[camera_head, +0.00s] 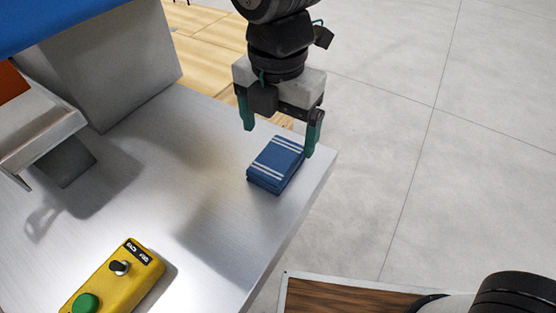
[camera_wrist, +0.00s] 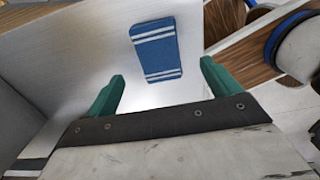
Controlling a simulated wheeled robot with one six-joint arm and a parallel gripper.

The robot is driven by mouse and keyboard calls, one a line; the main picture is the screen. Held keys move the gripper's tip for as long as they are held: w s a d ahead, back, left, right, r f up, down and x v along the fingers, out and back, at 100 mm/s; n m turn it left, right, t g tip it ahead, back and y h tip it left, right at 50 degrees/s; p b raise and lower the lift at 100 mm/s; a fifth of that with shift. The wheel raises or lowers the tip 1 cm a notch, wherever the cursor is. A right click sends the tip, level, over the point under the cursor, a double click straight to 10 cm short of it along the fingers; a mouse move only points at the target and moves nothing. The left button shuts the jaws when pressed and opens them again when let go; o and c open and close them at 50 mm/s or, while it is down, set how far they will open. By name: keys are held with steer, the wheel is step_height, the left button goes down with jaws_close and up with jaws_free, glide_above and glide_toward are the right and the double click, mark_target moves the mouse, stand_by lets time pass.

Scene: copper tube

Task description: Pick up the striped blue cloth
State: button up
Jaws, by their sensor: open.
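The striped blue cloth (camera_head: 275,164) is a folded blue block with white stripes near both ends. It lies flat on the light metal table (camera_head: 200,170), close to the table's right edge in the head view. My gripper (camera_head: 279,140) is open and empty, with green fingers spread above and just behind the cloth. In the wrist view the cloth (camera_wrist: 156,50) lies beyond the fingertips of my gripper (camera_wrist: 162,72), roughly centred between them. Nothing hides the cloth in the wrist view.
A yellow control box (camera_head: 115,282) with a green button and a black knob sits at the table's front. A grey machine (camera_head: 100,65) with a blue top stands at the back left. The table between them is clear. A wooden surface (camera_head: 345,298) lies at the lower right.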

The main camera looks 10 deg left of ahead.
mark_target(277, 158)
step_height(277, 158, down, 6)
steer(key=shift+a+f, duration=0.1)
steer(key=shift+f, duration=0.15)
steer(key=c, duration=1.1)
steer(key=shift+o, duration=0.2)
step_height(277, 158, up, 10)
steer(key=shift+r, duration=0.1)
steer(key=shift+o, duration=0.5)
